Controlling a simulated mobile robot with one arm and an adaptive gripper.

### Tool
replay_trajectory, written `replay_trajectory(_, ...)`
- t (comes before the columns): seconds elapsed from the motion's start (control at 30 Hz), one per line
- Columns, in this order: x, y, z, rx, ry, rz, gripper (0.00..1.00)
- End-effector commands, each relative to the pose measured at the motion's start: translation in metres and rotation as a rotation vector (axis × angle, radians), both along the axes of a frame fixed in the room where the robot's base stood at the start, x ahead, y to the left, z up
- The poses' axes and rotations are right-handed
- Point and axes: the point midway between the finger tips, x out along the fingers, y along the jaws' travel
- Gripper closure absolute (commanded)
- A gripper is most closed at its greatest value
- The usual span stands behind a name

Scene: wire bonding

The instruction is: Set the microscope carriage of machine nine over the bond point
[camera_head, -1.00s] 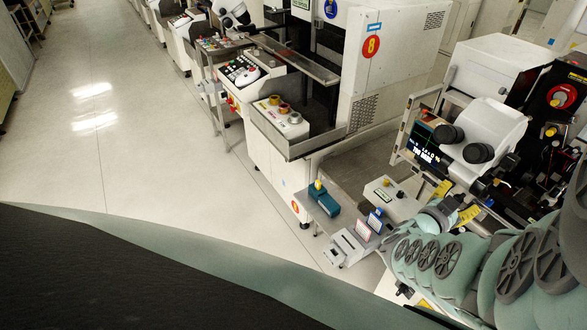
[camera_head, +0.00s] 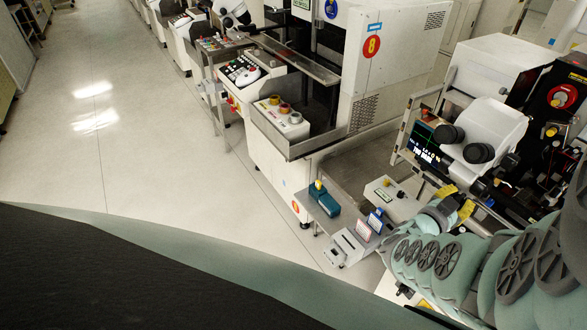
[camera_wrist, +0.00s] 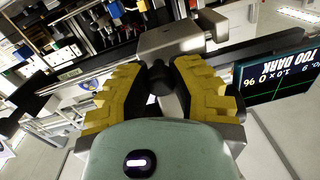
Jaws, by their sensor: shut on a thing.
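The microscope of machine nine, white with two black eyepieces (camera_head: 464,145), stands at the right in the head view. In the wrist view, a grey block (camera_wrist: 168,38), apparently part of the carriage, sits beside a dark rail, with a dark knob (camera_wrist: 157,82) below it. My gripper (camera_wrist: 164,72) has its yellow fingers shut on the dark knob; it also shows in the head view (camera_head: 456,200). The screen (camera_head: 424,147) reads "TOO DARK" and appears upside down in the wrist view (camera_wrist: 278,75). The bond point cannot be made out.
Machine eight (camera_head: 400,60) stands left of the microscope, with a control panel (camera_head: 283,118) at its front. A small table (camera_head: 335,218) with a teal box (camera_head: 327,203) stands low in front. A white box with buttons (camera_head: 390,195) is near my gripper. The aisle floor (camera_head: 130,140) is clear.

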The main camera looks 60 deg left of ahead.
Motion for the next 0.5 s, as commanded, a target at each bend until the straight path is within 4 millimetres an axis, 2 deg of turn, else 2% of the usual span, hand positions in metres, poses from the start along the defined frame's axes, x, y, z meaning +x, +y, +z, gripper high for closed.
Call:
replay_trajectory(0.17,0.0,-0.01,0.001,0.001,-0.001,-0.005,1.0)
replay_trajectory(0.5,-0.001,-0.064,0.0,0.001,-0.004,-0.014,1.0)
